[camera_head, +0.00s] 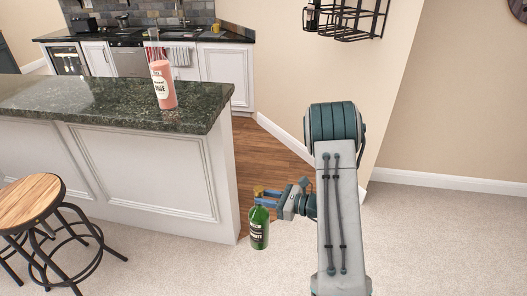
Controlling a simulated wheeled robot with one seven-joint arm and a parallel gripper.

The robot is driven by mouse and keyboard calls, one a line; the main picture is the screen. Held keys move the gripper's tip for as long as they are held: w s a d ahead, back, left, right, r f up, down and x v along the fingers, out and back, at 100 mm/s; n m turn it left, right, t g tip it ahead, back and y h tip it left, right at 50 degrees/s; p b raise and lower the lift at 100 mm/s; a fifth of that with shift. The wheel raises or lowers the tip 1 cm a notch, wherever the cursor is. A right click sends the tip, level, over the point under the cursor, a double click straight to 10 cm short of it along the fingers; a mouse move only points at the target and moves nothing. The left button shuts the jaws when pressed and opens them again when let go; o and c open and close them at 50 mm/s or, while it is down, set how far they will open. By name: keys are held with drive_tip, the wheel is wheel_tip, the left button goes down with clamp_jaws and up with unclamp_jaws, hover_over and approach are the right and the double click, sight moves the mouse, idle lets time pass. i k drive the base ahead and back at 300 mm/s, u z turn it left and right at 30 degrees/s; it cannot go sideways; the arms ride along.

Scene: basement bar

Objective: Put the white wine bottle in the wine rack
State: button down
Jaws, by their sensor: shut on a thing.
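My gripper (271,197) is shut on a green bottle (259,229) with a gold top and a dark label, at its neck. The bottle hangs upright in front of the right end of the bar counter. A black wire wine rack (347,22) is fixed to the beige wall at the top, cut off by the picture's upper edge. A dark bottle (312,16) sits at the rack's left side. My gripper is well below and to the left of the rack.
The bar counter (130,104) with a dark stone top stands left of my gripper. A wooden stool (28,201) is at lower left. The carpet at right is clear. Cabinets (227,72) line the back.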

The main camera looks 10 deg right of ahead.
sight(344, 38)
drive_tip(key=z, duration=0.2)
drive_tip(key=i, duration=0.6)
drive_tip(key=z, duration=0.65)
drive_tip(key=i, duration=0.95)
drive_tip(key=z, duration=0.4)
drive_tip(key=i, duration=0.75)
drive_tip(key=z, duration=0.05)
